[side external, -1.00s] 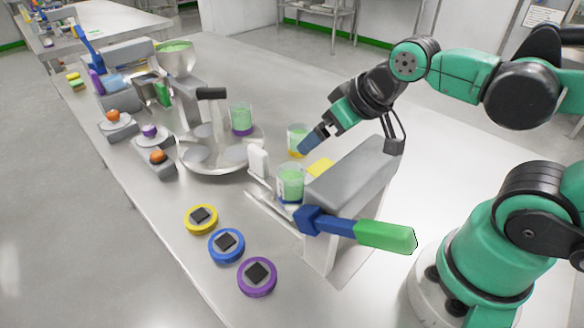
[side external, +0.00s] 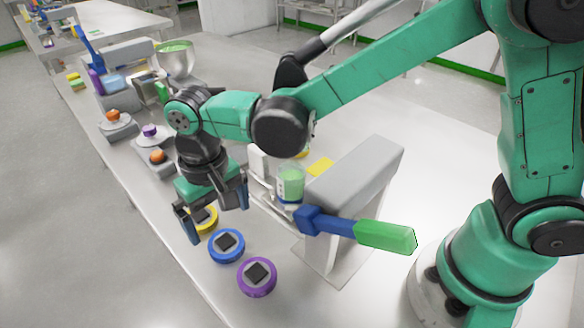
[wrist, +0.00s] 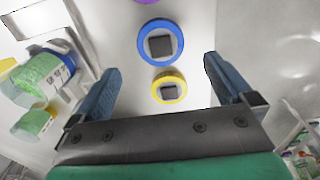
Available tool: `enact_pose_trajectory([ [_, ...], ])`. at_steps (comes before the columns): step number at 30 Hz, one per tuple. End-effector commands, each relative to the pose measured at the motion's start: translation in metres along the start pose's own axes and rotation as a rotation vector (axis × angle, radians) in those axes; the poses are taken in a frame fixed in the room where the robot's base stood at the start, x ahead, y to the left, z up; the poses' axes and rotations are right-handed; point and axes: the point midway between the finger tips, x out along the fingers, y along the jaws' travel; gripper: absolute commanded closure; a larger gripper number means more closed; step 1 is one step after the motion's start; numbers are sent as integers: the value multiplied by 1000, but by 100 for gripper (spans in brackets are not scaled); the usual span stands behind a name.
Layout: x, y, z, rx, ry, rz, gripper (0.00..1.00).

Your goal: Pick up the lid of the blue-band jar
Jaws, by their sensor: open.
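The blue lid (side external: 226,244), a blue ring with a dark square knob, lies flat on the table between the yellow and purple lids. In the wrist view the blue lid (wrist: 160,43) is just beyond the fingertips, roughly centred between them. My gripper (side external: 216,214) is open and empty, pointing down above the yellow lid (side external: 207,220), which it partly hides. The gripper (wrist: 161,67) shows the yellow lid (wrist: 169,87) between its fingers. The blue-band jar (side external: 291,184), with pale green contents, stands beside the grey station; it also shows in the wrist view (wrist: 45,76).
The purple lid (side external: 257,277) lies nearest the camera. A grey station (side external: 352,172) with a blue-and-green handle (side external: 384,237) stands to the right. Knobbed units (side external: 118,125) line the left table edge. The table around the lids is clear.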

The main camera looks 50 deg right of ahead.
Motion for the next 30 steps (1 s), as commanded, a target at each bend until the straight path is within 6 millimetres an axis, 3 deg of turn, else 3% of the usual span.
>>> enact_pose_trajectory([
  [12, 48, -1, 0, 1, -3, 2, 0],
  [23, 56, -1, 0, 0, -3, 2, 0],
  [26, 56, -1, 0, 0, -3, 2, 23],
  [30, 56, -1, 0, 0, -3, 2, 63],
])
